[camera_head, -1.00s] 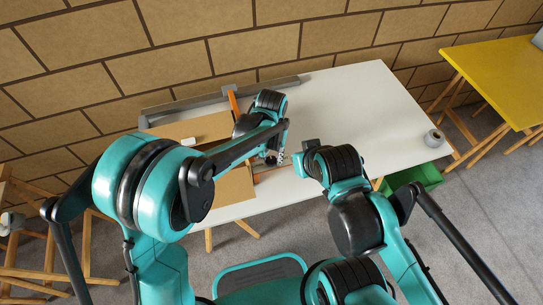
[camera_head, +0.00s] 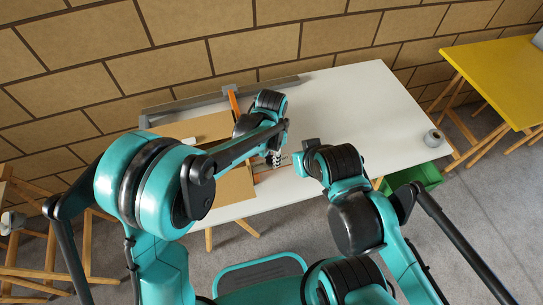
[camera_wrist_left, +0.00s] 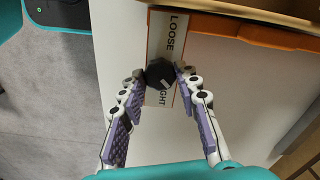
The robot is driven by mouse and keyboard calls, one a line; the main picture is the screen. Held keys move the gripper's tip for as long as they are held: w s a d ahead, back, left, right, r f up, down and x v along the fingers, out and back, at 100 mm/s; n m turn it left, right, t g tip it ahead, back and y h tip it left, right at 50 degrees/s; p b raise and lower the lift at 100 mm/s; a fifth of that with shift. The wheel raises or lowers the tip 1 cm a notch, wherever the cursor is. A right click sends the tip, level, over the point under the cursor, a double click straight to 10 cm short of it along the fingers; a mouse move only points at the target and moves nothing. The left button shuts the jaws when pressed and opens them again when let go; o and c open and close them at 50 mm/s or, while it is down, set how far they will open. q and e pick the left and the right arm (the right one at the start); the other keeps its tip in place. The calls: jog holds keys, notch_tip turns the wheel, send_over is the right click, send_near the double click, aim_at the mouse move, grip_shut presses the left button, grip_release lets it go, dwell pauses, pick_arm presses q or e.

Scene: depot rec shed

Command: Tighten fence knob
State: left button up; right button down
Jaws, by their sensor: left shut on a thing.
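The black fence knob (camera_wrist_left: 160,74) sits over a white label plate (camera_wrist_left: 165,50) with an orange edge; the plate reads LOOSE at one end and, partly covered, what looks like TIGHT at the other. My left gripper (camera_wrist_left: 158,76) has its two fingertips on opposite sides of the knob and is shut on it. In the head view my left gripper (camera_head: 273,159) is low at the front edge of the table, and the knob is hidden there. The orange fence bar (camera_head: 233,101) shows behind my left arm. My right gripper (camera_head: 308,160) is beside the left one; its fingers cannot be made out.
A brown board (camera_head: 208,127) and a grey rail (camera_head: 200,105) lie at left. A green crate (camera_head: 415,174) is below; a yellow table (camera_head: 500,75) stands at right.

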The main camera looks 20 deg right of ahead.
aim_at(271, 160)
dwell(0.5)
pick_arm(q)
jog(key=o, duration=1.2)
jog(key=shift+c, duration=0.2)
notch_tip(271, 160, up, 12)
